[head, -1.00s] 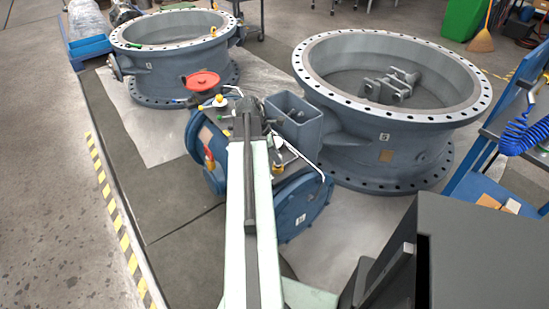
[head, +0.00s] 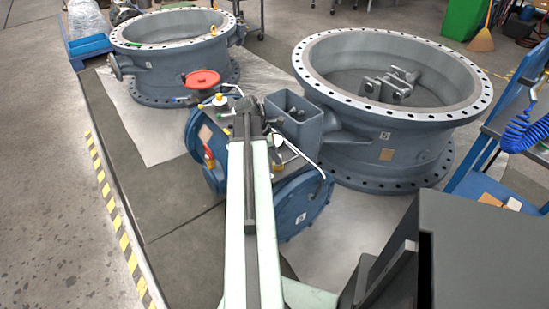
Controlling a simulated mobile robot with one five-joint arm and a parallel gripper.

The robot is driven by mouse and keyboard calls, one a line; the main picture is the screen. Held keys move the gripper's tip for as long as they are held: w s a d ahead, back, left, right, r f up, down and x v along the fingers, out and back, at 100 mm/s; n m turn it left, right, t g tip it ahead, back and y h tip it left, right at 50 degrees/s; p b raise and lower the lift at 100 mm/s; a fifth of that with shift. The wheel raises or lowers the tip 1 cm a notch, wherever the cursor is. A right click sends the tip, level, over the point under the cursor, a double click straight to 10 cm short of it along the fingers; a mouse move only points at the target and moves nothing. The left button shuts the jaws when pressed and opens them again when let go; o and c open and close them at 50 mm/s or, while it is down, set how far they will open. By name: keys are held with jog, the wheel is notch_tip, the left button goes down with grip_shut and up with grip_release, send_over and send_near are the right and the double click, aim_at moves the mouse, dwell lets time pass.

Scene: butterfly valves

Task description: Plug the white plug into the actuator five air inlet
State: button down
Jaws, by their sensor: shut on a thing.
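My gripper (head: 247,108) is at the far end of my pale green arm, over the dark blue actuator (head: 300,205) in the middle. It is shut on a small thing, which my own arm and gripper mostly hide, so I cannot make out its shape. A small white and yellow fitting (head: 220,99) is just left of the gripper. Another white and yellow fitting (head: 276,140) is to its right, by a thin white tube (head: 305,158). I cannot tell which of these is the white plug. The air inlet cannot be made out.
A large valve body (head: 385,150) marked 5 stands right of the actuator, with a square box (head: 293,120) between them. Another valve body (head: 172,60) stands at back left. A blue cart (head: 500,160) is at right.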

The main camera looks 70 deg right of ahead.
jog(key=shift+f+b, duration=0.35)
jog(key=shift+b, duration=0.05)
dwell(0.4)
jog(key=c, duration=1.1)
grip_release()
jog(key=shift+c, duration=0.2)
jog(key=o, duration=0.5)
notch_tip(320, 180, up, 8)
jog(key=p, duration=0.7)
jog(key=shift+s+f+p, duration=0.1)
jog(key=shift+f+p, duration=0.05)
jog(key=shift+p, duration=0.2)
jog(key=shift+f, duration=0.1)
